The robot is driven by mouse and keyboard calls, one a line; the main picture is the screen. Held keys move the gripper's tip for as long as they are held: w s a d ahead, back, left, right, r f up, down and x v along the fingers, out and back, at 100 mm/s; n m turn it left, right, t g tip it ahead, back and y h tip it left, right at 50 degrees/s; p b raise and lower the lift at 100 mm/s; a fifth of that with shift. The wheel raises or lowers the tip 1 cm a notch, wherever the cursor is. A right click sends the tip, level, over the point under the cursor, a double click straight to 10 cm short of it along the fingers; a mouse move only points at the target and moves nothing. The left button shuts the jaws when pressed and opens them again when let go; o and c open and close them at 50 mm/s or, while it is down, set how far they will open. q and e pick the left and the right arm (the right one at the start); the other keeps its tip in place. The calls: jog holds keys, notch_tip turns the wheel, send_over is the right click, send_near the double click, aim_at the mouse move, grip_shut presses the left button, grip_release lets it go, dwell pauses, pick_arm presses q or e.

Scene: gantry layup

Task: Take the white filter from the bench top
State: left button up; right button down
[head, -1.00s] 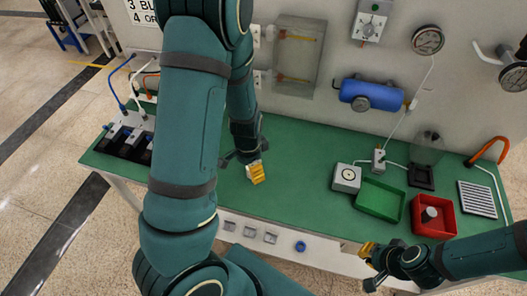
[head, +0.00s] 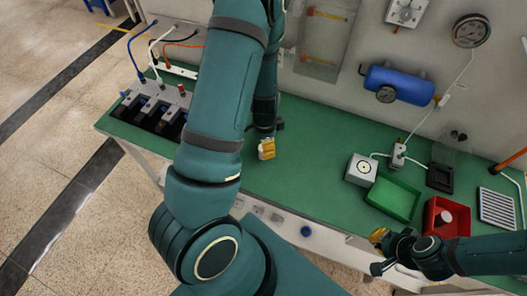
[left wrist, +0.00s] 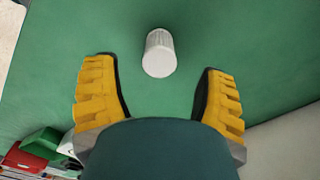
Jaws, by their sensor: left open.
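The white filter (left wrist: 158,53), a small ribbed cylinder, is on the green bench top (left wrist: 225,35) in the left wrist view. My left gripper (left wrist: 160,92) is open, with its yellow fingers spread to either side below the filter in that picture. The filter is apart from both fingers, beyond the gap between them. In the head view my left gripper (head: 266,149) is low over the middle of the bench, and I cannot clearly pick out the filter there. My right gripper (head: 378,247) is by the bench's front edge; its jaw opening is unclear.
A green tray (head: 393,197), a red bin (head: 431,217) with a cylinder in it, and a white dial box (head: 361,169) are on the right. A black cabled rack (head: 152,112) is at the left end. The bench middle is largely clear.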

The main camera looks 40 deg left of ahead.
pick_arm(q)
notch_tip(320, 180, down, 5)
jog(key=shift+s+r, duration=0.1)
jog(key=shift+s, duration=0.05)
jog(key=c, duration=1.2)
